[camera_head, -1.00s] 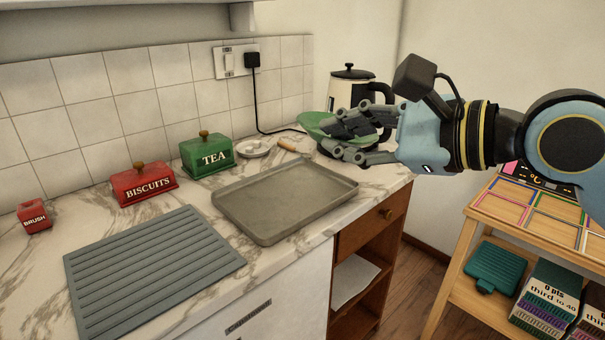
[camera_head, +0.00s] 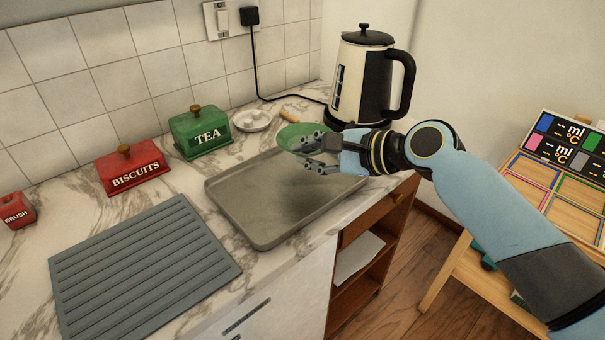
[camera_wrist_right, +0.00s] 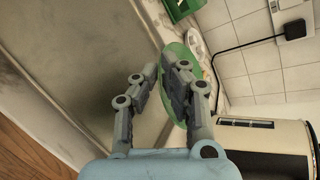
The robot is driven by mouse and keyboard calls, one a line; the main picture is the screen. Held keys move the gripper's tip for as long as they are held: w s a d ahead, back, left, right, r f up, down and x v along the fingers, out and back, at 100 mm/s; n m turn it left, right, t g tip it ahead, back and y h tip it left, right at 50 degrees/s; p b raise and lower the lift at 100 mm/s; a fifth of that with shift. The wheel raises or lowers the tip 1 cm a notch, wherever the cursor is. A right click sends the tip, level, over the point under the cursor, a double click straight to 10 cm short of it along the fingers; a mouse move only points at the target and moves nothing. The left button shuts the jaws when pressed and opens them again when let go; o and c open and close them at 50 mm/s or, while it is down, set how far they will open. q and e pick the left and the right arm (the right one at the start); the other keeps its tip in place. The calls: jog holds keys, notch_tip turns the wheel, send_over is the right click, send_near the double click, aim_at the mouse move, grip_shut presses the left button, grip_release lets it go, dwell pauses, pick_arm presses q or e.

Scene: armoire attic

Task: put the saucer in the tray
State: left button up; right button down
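The green saucer (camera_head: 297,135) is in the fingers of my right gripper (camera_head: 316,152), held by its edge and tilted. It is above the back right corner of the grey tray (camera_head: 232,212), which lies flat on the marble counter. In the right wrist view the green saucer (camera_wrist_right: 190,54) shows at the fingertips, partly hidden behind one finger of my right gripper (camera_wrist_right: 164,72). The tray (camera_wrist_right: 70,60) fills the left of that view, and its visible surface is empty. My left gripper is not in view.
A kettle (camera_head: 362,80) stands close behind my right gripper. A white dish (camera_head: 252,120), a green tea box (camera_head: 200,134) and a red biscuits box (camera_head: 131,171) stand along the wall. A ribbed grey mat (camera_head: 145,265) lies left of the tray.

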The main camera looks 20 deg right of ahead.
aim_at(303, 184)
jog(key=shift+w+a+f, duration=0.3)
jog(key=shift+w, duration=0.1)
jog(key=shift+w+a+f, duration=0.1)
jog(key=shift+w+f, duration=0.05)
jog(key=shift+f, duration=0.05)
notch_tip(303, 184, down, 4)
jog(key=shift+r+b, duration=0.2)
jog(key=shift+b, duration=0.35)
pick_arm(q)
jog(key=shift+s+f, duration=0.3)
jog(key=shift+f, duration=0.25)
pick_arm(e)
jog(key=shift+f, duration=0.1)
jog(key=c, duration=1.8)
grip_release()
jog(key=shift+c, duration=0.2)
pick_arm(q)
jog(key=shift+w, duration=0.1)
pick_arm(e)
jog(key=shift+o, duration=0.4)
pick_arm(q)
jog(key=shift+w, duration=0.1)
